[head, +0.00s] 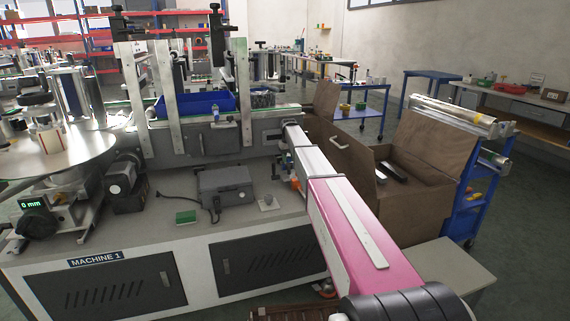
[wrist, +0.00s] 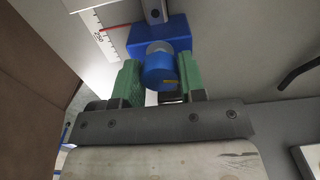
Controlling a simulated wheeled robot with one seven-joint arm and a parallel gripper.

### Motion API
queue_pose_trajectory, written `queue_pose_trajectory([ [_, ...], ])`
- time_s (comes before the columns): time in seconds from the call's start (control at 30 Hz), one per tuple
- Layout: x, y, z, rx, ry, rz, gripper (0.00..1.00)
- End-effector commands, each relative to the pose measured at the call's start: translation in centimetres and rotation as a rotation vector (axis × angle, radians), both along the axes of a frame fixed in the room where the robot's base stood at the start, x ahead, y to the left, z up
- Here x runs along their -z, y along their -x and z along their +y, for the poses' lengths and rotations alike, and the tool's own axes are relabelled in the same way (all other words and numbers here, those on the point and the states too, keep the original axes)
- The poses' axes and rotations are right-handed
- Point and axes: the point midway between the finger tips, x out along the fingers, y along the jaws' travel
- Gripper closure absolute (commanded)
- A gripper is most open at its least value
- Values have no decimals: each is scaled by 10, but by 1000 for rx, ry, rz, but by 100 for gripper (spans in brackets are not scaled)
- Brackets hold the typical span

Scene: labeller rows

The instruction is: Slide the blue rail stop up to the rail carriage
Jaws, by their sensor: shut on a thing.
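The blue rail stop (wrist: 175,33) fills the upper middle of the wrist view, a block with a round blue knob facing me. My gripper (wrist: 160,84) has its two green fingers on either side of the knob and is shut on it. A narrow grey metal piece with a dark hole (wrist: 155,12), seemingly the rail, runs up from the block and out of the frame. I cannot make out the rail carriage in the wrist view. In the head view my arm covers the work spot, and I cannot pick out the stop there.
A white scale (wrist: 98,38) marked 250, with a red line, lies left of the stop. In the head view, Machine 1 (head: 245,220) carries a blue bin (head: 195,104) and a grey box (head: 226,187). A large brown open box (head: 430,148) stands close right of my arm.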

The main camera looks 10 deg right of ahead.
Motion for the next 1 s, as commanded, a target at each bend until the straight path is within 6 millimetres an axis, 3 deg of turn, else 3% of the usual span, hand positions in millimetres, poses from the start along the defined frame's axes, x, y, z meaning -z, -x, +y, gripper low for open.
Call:
queue_pose_trajectory([
  [1.0,-1,35,-7,0,1,1,91],
])
